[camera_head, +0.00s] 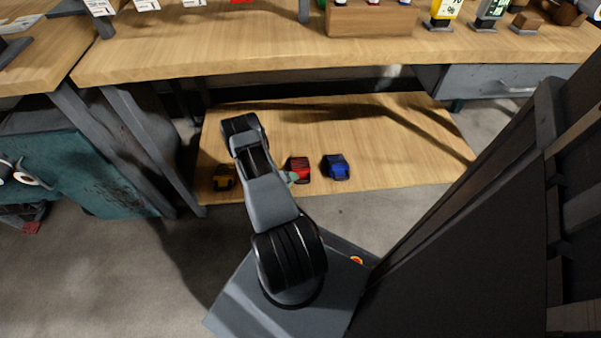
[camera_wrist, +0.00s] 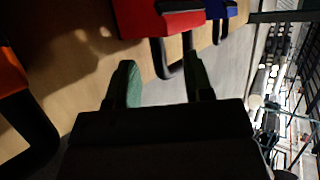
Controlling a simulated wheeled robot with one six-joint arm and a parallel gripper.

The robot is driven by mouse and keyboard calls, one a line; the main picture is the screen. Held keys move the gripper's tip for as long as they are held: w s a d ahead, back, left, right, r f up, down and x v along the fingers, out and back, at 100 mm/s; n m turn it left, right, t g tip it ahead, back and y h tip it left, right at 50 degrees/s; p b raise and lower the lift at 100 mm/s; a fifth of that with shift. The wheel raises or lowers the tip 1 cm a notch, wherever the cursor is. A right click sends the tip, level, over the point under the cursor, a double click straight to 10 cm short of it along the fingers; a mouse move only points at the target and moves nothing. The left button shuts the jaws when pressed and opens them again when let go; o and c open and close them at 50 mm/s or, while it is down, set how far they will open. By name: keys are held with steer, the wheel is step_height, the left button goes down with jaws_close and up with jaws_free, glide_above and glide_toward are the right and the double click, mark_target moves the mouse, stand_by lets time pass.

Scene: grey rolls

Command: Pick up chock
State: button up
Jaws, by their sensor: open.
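Three chock-like objects with black parts stand in a row on the low wooden shelf: a yellow-orange chock (camera_head: 223,171) at left, a red chock (camera_head: 301,163) in the middle and a blue chock (camera_head: 338,163) at right. In the wrist view the red chock (camera_wrist: 163,20) with its black loop handle is straight ahead, the blue chock (camera_wrist: 222,10) is beyond it, and the orange chock (camera_wrist: 10,75) is at the left edge. My gripper (camera_wrist: 163,84) is open and empty, its green fingertips just short of the red chock's handle. In the head view my arm hides most of my gripper (camera_head: 290,177).
The wooden workbench top (camera_head: 240,57) overhangs the back of the low shelf (camera_head: 400,150). A bench leg (camera_head: 140,135) and a teal cabinet (camera_head: 95,170) stand at left. A grey drawer (camera_head: 490,82) is at right. The shelf right of the blue chock is clear.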

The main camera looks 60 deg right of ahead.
steer(key=shift+x, duration=0.75)
jaws_close()
steer(key=shift+r, duration=0.1)
